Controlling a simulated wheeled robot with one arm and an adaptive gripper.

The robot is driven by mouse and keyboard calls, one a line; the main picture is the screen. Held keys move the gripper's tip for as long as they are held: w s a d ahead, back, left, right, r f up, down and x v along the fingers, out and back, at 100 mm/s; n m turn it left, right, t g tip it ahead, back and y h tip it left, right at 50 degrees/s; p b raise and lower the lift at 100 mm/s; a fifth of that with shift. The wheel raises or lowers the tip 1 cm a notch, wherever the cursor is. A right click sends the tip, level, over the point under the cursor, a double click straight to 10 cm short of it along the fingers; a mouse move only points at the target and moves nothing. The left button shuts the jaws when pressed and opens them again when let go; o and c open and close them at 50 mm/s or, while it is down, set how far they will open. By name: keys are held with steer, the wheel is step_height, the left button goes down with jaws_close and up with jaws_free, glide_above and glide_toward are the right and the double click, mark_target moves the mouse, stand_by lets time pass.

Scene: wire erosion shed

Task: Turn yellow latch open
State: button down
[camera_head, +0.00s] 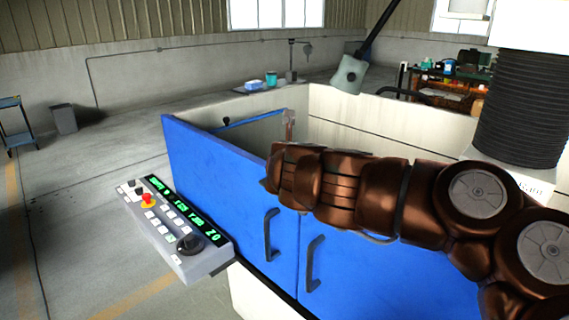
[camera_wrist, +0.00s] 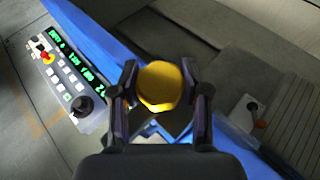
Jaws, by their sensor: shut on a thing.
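The yellow latch (camera_wrist: 160,86) shows in the wrist view as a rounded, faceted yellow knob. It sits between the two fingers of my gripper (camera_wrist: 162,90), which is shut on it, one finger at each side. The latch's lower part and its mount are hidden. In the head view my bronze arm reaches left over the blue doors (camera_head: 218,175) of the machine. There the arm hides the latch, and my fingertips cannot be made out.
A control panel (camera_head: 175,228) with a red button and green display stands left of the doors. Two dark door handles (camera_head: 270,235) are below my arm. A lamp (camera_head: 348,75) hangs over the tank behind. The floor at left is mostly clear.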

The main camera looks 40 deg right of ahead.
steer(key=shift+d+r, duration=0.1)
steer(key=shift+r, duration=0.15)
stand_by(0.4)
steer(key=c, duration=1)
jaws_free()
steer(key=o, duration=0.5)
steer(key=shift+f, duration=0.15)
steer(key=shift+c, duration=0.2)
steer(key=v, duration=0.7)
steer(key=shift+a, duration=0.3)
steer(key=shift+s, duration=0.1)
